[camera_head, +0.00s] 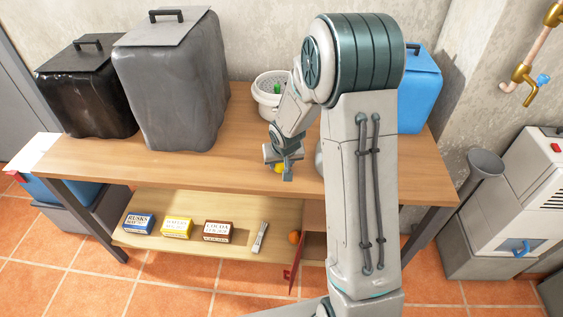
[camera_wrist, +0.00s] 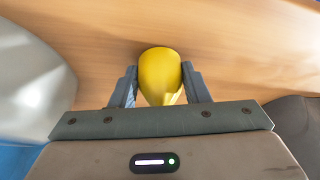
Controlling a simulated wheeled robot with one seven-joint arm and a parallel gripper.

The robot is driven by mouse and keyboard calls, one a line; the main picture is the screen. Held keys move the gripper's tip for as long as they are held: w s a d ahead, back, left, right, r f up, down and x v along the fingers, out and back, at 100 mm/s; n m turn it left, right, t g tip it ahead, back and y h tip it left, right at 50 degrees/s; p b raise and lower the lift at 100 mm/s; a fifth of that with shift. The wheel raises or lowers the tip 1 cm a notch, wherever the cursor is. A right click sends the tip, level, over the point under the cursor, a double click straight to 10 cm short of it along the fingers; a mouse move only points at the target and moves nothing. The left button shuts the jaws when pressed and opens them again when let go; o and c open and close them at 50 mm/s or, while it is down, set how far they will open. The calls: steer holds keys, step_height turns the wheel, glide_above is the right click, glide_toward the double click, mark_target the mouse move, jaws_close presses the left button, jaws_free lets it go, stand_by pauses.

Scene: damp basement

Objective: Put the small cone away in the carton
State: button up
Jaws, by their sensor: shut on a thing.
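My gripper (camera_head: 281,173) is low over the wooden table (camera_head: 185,172), right of its middle and near the front edge. In the wrist view my gripper (camera_wrist: 160,88) is shut on a smooth yellow thing (camera_wrist: 160,72) with a rounded end. The yellow thing also shows small in the head view (camera_head: 279,168), mostly hidden by the gripper. Its full shape is hidden, so I cannot tell whether it is the small cone. I cannot clearly make out a carton; my arm hides part of the table.
Two large covered bins, black (camera_head: 88,95) and grey (camera_head: 172,85), stand at the table's left. A white bucket (camera_head: 266,104) and a blue container (camera_head: 420,92) stand behind. The table's front left is clear.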

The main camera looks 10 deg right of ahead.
steer(key=o, duration=1)
steer(key=shift+f, duration=0.1)
steer(key=shift+c, duration=0.2)
steer(key=shift+r, duration=0.45)
steer(key=p+v, duration=0.2)
steer(key=v, duration=0.9)
steer(key=s+r+g, duration=0.1)
steer(key=s+r, duration=0.3)
steer(key=s, duration=0.7)
steer(key=s+r+g, duration=0.1)
steer(key=s+r, duration=0.4)
steer(key=s, duration=0.6)
steer(key=shift+s+n, duration=0.2)
steer(key=shift+n, duration=0.1)
steer(key=shift+r, duration=0.15)
